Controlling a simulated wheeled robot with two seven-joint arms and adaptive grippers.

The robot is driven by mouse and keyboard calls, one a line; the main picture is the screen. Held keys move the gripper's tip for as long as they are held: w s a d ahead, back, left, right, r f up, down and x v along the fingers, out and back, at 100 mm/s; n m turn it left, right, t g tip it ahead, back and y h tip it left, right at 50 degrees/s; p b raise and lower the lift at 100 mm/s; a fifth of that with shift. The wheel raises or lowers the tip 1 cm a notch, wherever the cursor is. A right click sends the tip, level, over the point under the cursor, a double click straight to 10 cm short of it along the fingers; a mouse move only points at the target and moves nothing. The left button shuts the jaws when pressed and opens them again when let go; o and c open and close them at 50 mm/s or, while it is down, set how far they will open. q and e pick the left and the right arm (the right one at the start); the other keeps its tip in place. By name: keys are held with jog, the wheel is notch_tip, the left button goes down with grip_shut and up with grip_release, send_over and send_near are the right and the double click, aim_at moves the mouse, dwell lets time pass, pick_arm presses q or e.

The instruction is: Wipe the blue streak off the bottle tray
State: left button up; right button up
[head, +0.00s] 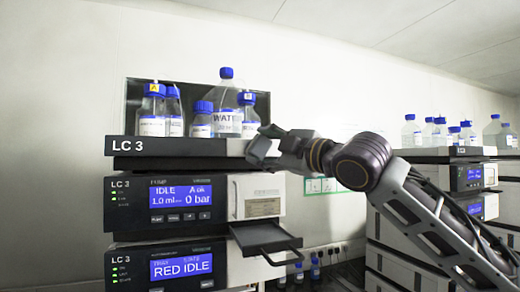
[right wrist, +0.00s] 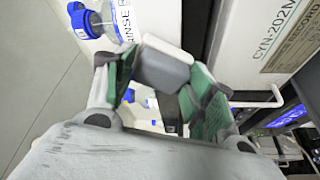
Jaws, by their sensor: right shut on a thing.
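The bottle tray (head: 185,147) is the dark tray marked LC 3 on top of the near stack. It holds several clear bottles with blue caps, one labelled WATER (head: 227,122). My right gripper (head: 266,146) is at the tray's right end, beside the bottles. In the right wrist view its green-padded fingers (right wrist: 160,80) are shut on a pale grey block (right wrist: 164,68), perhaps a wiping pad. I cannot tell whether the block touches the tray. No blue streak is visible; the gripper and bottles hide part of the tray. My left gripper is not in view.
Below the tray are instruments with blue displays (head: 180,196) and a pulled-out black drawer (head: 265,236). Another stack with bottles (head: 440,154) stands at the right. In the right wrist view a blue-capped bottle (right wrist: 88,22) is close to the fingers.

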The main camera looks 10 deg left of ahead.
jog(key=shift+w, duration=0.1)
dwell(0.4)
jog(key=shift+a, duration=0.15)
jog(key=shift+s+a, duration=0.55)
jog(key=shift+a, duration=0.25)
jog(key=shift+s+a, duration=0.55)
jog(key=shift+a, duration=0.2)
jog(key=shift+s+d, duration=0.1)
jog(key=shift+s+d+b, duration=0.3)
jog(key=shift+s+d, duration=0.35)
jog(key=shift+s, duration=0.3)
jog(key=shift+s+d+b, duration=0.3)
jog(key=shift+s+d, duration=0.3)
jog(key=shift+s, duration=0.3)
jog(key=shift+s+d, duration=0.35)
jog(key=shift+s, duration=0.15)
jog(key=shift+s+d, duration=0.45)
jog(key=shift+s, duration=0.2)
jog(key=shift+s+d, duration=0.4)
jog(key=shift+s, duration=0.2)
jog(key=shift+s, duration=0.1)
